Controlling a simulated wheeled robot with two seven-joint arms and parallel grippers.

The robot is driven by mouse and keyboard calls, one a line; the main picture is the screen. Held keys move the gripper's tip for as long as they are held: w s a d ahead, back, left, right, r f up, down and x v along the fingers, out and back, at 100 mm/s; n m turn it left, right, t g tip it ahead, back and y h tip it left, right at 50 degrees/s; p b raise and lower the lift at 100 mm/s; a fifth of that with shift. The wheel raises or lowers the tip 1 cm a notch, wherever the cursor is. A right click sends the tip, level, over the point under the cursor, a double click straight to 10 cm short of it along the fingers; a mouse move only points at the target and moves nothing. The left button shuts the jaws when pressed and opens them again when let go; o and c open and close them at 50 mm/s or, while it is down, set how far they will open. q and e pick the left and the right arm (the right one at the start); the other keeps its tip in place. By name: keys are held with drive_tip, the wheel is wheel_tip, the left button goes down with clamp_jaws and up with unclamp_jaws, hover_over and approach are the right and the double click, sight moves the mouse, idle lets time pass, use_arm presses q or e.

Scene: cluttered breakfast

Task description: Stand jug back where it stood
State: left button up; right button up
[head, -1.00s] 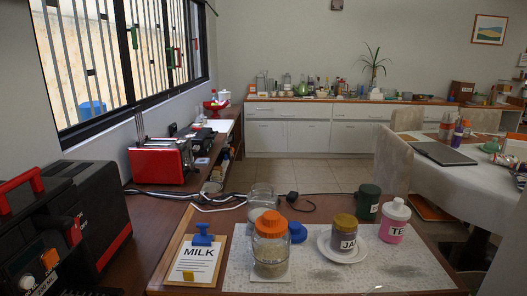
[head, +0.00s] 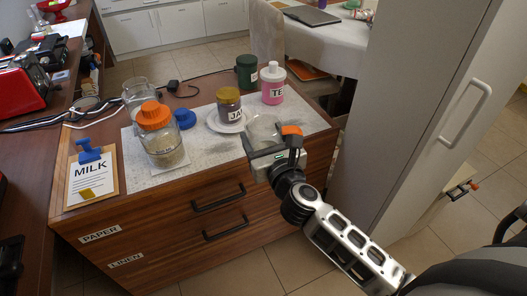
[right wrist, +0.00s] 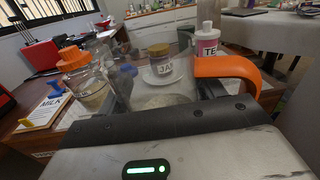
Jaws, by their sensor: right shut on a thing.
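The jug (head: 262,129) is clear glass with pale contents low inside. My right gripper (head: 270,144) is shut on it at the front right edge of the counter, in the head view. Gripper parts cover its lower side, so I cannot tell whether its base touches the mat. The speckled mat (head: 205,150) lies on the counter (head: 318,142). My left gripper is not in view.
Behind the jug stand a jam jar (head: 229,110) on a white saucer (head: 214,124), a pink bottle (head: 273,92) and a green canister (head: 247,75). An orange-lidded jar (head: 164,153), a blue lid (head: 185,118), an empty glass jar (head: 136,92) and a MILK clipboard (head: 91,176) are left.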

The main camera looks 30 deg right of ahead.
drive_tip(key=w+d+r+m+h, duration=0.1)
drive_tip(key=w+d+m+h, duration=0.1)
drive_tip(key=w+d, duration=0.4)
drive_tip(key=w+d+r+m+g+h, duration=0.1)
drive_tip(key=w+d, duration=0.4)
drive_tip(key=w, duration=0.8)
drive_tip(key=shift+w+d+r+m+h, duration=0.2)
drive_tip(key=shift+d+r+m+h, duration=0.25)
drive_tip(key=shift+h, duration=0.35)
drive_tip(key=shift+r, duration=0.1)
wheel_tip(320, 180, down, 8)
drive_tip(key=shift+a+f, duration=0.1)
drive_tip(key=shift+f, duration=0.35)
drive_tip(key=o, duration=1.7)
drive_tip(key=shift+f, duration=0.2)
drive_tip(key=shift+s, duration=0.1)
